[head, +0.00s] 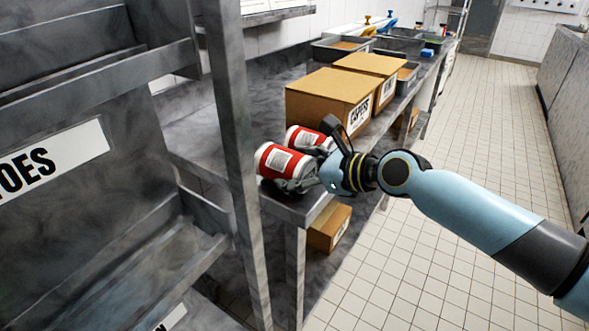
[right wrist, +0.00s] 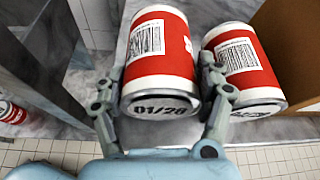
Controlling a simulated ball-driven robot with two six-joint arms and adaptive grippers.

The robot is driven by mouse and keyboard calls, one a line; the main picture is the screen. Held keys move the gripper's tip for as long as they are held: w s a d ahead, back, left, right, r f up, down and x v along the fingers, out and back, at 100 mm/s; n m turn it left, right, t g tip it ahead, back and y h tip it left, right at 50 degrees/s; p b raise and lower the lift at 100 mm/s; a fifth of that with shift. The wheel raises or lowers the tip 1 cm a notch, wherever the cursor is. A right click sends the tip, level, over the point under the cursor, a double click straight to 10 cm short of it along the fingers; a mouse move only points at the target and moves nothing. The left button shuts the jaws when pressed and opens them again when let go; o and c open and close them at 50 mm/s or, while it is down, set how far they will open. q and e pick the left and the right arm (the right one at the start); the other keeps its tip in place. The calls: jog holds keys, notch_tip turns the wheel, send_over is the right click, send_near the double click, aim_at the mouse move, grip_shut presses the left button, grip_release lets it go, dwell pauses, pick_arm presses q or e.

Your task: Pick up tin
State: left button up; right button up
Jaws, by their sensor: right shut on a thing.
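Two red and white tins are at the near end of the grey counter. The nearer tin (head: 282,163) is between the fingers of my right gripper (head: 300,178), which is shut on it. My left gripper is not in view.
A cardboard box labelled capers (head: 325,95) stands just behind the tins, with another box (head: 370,64) beyond. A grey shelf post (head: 232,130) rises at the left. A small box (head: 329,227) sits below. The tiled floor (head: 480,180) at right is clear.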

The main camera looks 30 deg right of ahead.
aim_at(284, 150)
notch_tip(284, 150, up, 4)
jog(key=shift+r+p, duration=0.2)
jog(key=shift+p, duration=0.75)
jog(key=s+d+r+p, duration=0.5)
jog(key=s+d+r, duration=0.1)
jog(key=s, duration=0.3)
jog(key=shift+s+d+r, duration=0.15)
jog(key=shift+s+d, duration=0.05)
jog(key=shift+d, duration=0.25)
